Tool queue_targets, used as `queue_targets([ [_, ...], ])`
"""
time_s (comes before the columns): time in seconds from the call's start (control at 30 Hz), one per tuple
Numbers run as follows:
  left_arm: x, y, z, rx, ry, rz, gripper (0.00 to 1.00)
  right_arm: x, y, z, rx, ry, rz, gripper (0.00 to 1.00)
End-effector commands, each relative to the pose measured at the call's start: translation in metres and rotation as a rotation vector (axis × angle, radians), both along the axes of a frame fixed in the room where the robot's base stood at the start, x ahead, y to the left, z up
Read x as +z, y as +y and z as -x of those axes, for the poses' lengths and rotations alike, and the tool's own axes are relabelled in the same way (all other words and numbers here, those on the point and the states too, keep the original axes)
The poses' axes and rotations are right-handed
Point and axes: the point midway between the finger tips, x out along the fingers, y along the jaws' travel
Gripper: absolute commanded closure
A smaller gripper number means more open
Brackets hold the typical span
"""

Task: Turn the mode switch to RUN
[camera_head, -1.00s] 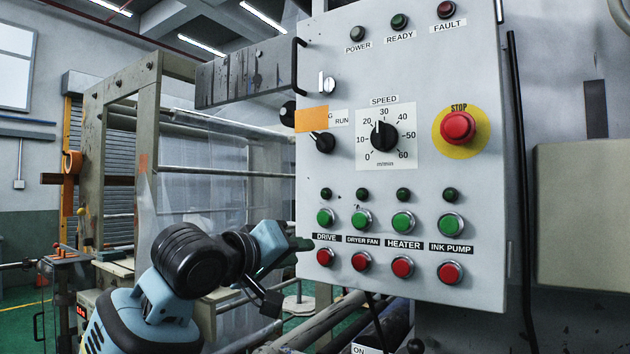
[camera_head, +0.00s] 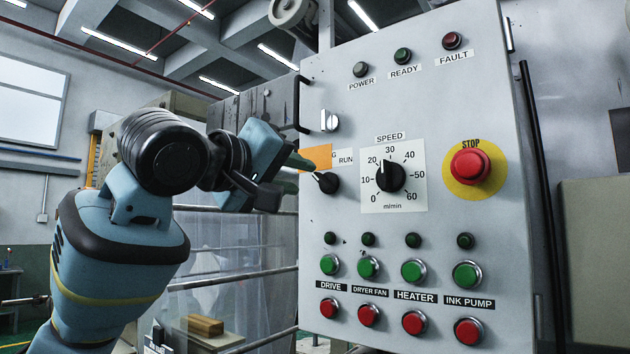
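The mode switch (camera_head: 328,183) is a black knob on the grey control panel, left of the speed dial. Its white pointer mark is toward the upper left. The RUN label (camera_head: 346,158) is above and right of it. An orange tag (camera_head: 317,157) covers most of the label to the left. My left gripper (camera_head: 298,163) is at the panel's left edge, its greenish fingertip close to the tag and up-left of the knob. I cannot tell whether it touches the panel, or how far its fingers are apart. My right gripper is not in view.
The speed dial (camera_head: 390,177) is close to the right of the switch, with the red stop button (camera_head: 469,167) beyond. Green and red push buttons sit below. A small silver lock (camera_head: 329,121) is above the switch, and a dark handle (camera_head: 301,104) juts at the panel's left edge.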

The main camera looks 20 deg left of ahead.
Motion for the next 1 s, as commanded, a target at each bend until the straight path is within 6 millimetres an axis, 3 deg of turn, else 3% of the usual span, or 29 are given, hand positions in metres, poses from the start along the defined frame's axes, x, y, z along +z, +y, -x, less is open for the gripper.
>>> queue_targets([
  [0.3,0.000,-0.016,-0.042,0.000,0.001,0.000,0.69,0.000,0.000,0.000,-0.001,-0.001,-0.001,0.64],
  [0.73,0.000,-0.019,-0.052,0.001,-0.001,-0.001,0.69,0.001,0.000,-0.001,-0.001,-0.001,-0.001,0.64],
  [1.0,0.000,-0.019,-0.052,0.001,-0.001,-0.001,1.00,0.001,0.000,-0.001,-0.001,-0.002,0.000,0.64],
])
